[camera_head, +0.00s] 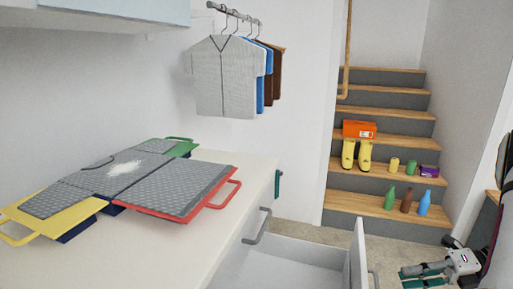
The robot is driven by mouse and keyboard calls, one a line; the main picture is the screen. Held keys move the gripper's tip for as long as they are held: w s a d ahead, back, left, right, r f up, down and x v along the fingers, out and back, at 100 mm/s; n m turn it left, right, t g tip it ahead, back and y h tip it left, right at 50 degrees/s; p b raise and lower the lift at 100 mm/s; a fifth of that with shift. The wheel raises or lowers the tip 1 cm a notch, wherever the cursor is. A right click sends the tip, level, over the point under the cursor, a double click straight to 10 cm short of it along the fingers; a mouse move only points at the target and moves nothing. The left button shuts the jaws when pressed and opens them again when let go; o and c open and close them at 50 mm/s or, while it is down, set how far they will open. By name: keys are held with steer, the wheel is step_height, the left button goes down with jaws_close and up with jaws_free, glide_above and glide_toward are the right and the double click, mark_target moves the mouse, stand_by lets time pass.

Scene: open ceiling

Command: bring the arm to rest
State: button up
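My gripper (405,277) is at the lower right of the head view, low over the floor and to the right of an open drawer. It points left. Its two teal fingers look apart, with nothing seen between them. Part of my arm runs up along the right edge of the picture, and the rest is out of view.
The open white drawer (285,262) juts out below the counter (150,250), which bears coloured-handled trays (180,187). Shirts (222,80) hang on a wall rail. Stairs (375,205) at the back hold bottles, yellow boots (348,153) and an orange box (359,129).

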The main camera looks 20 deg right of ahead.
steer(key=s+a+r+n+g+h, duration=0.1)
steer(key=a+r+n+g+h, duration=0.5)
steer(key=a+r+n, duration=1.35)
steer(key=s+a+n+h, duration=0.4)
steer(key=s+a+n, duration=0.1)
steer(key=s+n, duration=0.35)
steer(key=s+a+n+h, duration=0.3)
steer(key=s+a+n, duration=0.2)
steer(key=s+n, duration=0.35)
step_height(320, 180, up, 20)
steer(key=n+t+p, duration=0.1)
steer(key=t+p, duration=0.3)
steer(key=p, duration=1.5)
steer(key=shift+w+a+r, duration=0.15)
steer(key=shift+w+r, duration=0.05)
steer(key=shift+w, duration=0.15)
steer(key=shift+a+n, duration=0.1)
steer(key=shift+n, duration=0.15)
